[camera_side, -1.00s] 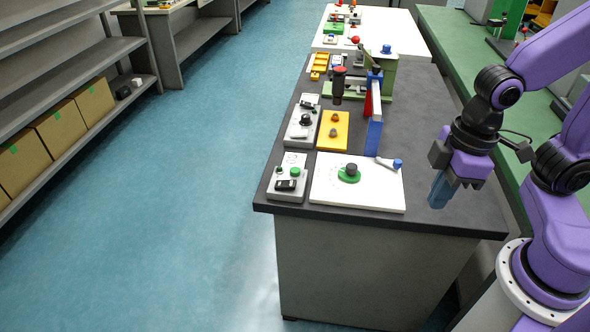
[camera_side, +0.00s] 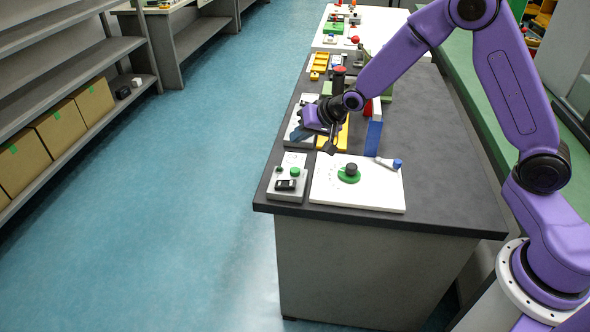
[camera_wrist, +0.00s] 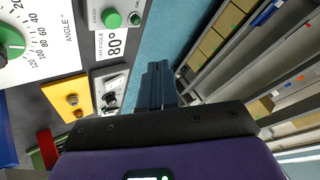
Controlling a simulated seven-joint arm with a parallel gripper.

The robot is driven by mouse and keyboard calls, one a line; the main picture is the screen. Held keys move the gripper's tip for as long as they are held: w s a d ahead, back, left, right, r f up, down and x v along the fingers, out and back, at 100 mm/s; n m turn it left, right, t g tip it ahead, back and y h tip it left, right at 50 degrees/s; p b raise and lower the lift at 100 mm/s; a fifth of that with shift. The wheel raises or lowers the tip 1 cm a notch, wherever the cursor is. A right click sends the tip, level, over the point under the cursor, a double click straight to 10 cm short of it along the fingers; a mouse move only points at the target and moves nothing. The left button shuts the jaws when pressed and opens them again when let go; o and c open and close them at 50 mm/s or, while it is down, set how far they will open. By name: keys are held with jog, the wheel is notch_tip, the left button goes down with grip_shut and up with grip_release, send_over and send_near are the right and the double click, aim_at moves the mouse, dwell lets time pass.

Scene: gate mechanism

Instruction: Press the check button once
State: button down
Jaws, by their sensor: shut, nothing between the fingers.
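The check button (camera_side: 294,172) is a green round button on a small grey box (camera_side: 273,190) at the table's front left corner. In the wrist view the green button (camera_wrist: 112,18) sits beside the word CHECK, above a label reading 80°. My gripper (camera_side: 300,133) is shut and empty, behind the box in the side view and apart from the button. In the wrist view its fingertips (camera_wrist: 158,68) show near the middle, below the box. The gripper hides part of the second grey box (camera_side: 291,138).
A white plate (camera_side: 330,197) with a green dial (camera_side: 349,173) lies right of the check box. A blue post (camera_side: 373,138) and a yellow plate (camera_side: 343,139) stand behind it. Shelves with cardboard boxes (camera_side: 55,129) are across the open floor.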

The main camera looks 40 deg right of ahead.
aim_at(299, 170)
jog(key=shift+w+d+f+m+t, duration=0.15)
jog(key=shift+w+d+f+m, duration=0.15)
jog(key=shift+w, duration=0.3)
jog(key=shift+w+d+f+m+t, duration=0.2)
jog(key=shift+w+d, duration=0.2)
jog(key=shift+w, duration=0.15)
jog(key=shift+f, duration=4.35)
jog(key=shift+f, duration=0.1)
jog(key=shift+f, duration=0.3)
jog(key=shift+f, duration=0.55)
jog(key=shift+r, duration=0.95)
